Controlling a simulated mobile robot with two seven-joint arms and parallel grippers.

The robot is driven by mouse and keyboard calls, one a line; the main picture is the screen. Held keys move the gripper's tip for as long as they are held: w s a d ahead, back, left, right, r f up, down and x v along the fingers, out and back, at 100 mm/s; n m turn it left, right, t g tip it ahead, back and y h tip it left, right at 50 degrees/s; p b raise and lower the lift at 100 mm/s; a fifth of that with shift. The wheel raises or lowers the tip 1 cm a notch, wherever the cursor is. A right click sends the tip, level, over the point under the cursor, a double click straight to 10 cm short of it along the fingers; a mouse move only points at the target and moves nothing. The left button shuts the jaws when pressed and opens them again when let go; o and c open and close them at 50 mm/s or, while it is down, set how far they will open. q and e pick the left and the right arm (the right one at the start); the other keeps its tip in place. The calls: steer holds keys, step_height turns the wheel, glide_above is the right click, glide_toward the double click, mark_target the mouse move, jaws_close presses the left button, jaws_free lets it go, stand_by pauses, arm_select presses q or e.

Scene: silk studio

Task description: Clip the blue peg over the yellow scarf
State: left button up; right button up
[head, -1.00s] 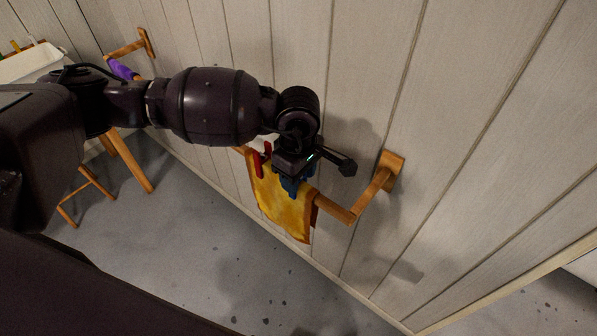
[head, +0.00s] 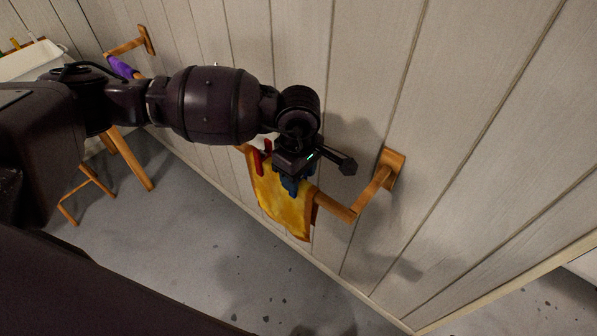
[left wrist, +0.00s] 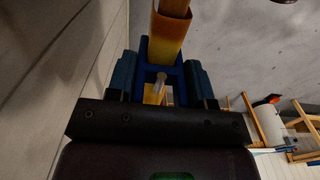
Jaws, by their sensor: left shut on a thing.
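The yellow scarf (head: 280,205) hangs over the wooden rail (head: 333,206) on the wall. My left gripper (head: 292,178) is over the rail near the scarf's right part, shut on the blue peg (head: 291,186). In the left wrist view the blue peg (left wrist: 161,74) sits between the two finger pads, and its spring shows in the middle. The rail end with yellow-orange cloth (left wrist: 168,35) lines up with the peg's far end. I cannot tell whether the cloth is between the peg's jaws. My right gripper is not in view.
A red peg (head: 258,162) is on the scarf's left part, next to white cloth (head: 262,142). The rail's bracket (head: 389,170) meets the plank wall to the right. Another rail with purple cloth (head: 121,67), a white basin (head: 32,62) and a wooden stand are at the left.

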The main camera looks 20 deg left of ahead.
arm_select(q)
steer(key=shift+f, duration=0.1)
stand_by(0.3)
steer(key=o, duration=1)
steer(key=shift+c, duration=0.2)
step_height(320, 180, up, 11)
steer(key=shift+p, duration=0.45)
steer(key=shift+f, duration=0.1)
